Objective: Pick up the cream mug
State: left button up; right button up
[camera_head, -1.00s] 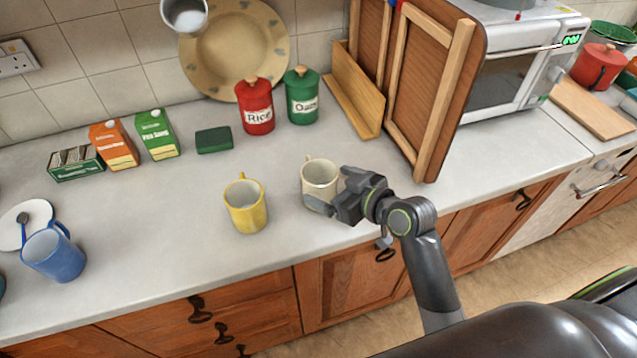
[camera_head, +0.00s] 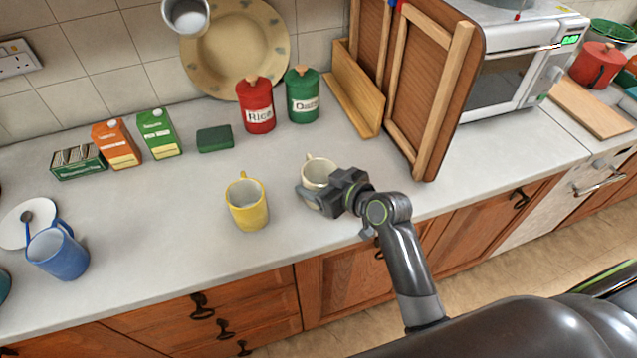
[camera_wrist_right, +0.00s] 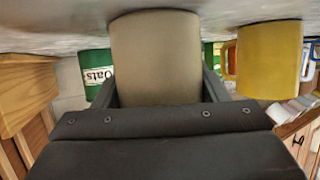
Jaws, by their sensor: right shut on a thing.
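The cream mug (camera_head: 319,172) is upright at the middle of the worktop, its handle toward the wall. My right gripper (camera_head: 322,192) is shut around the mug's body from the front right and hides its lower part. In the right wrist view the mug (camera_wrist_right: 156,58) fills the space between the two fingers (camera_wrist_right: 158,88). I cannot tell whether its base touches the worktop. My left gripper is not in view.
A yellow mug (camera_head: 247,205) stands close to the left of the cream mug. Red (camera_head: 256,106) and green (camera_head: 302,97) canisters stand behind. A wooden framed board (camera_head: 432,95) leans at the right. A blue mug (camera_head: 57,252) is at far left. The front middle worktop is clear.

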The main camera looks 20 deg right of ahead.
jog(key=c, duration=0.3)
jog(key=shift+r, duration=0.1)
notch_tip(320, 180, up, 10)
dwell(0.3)
dwell(0.9)
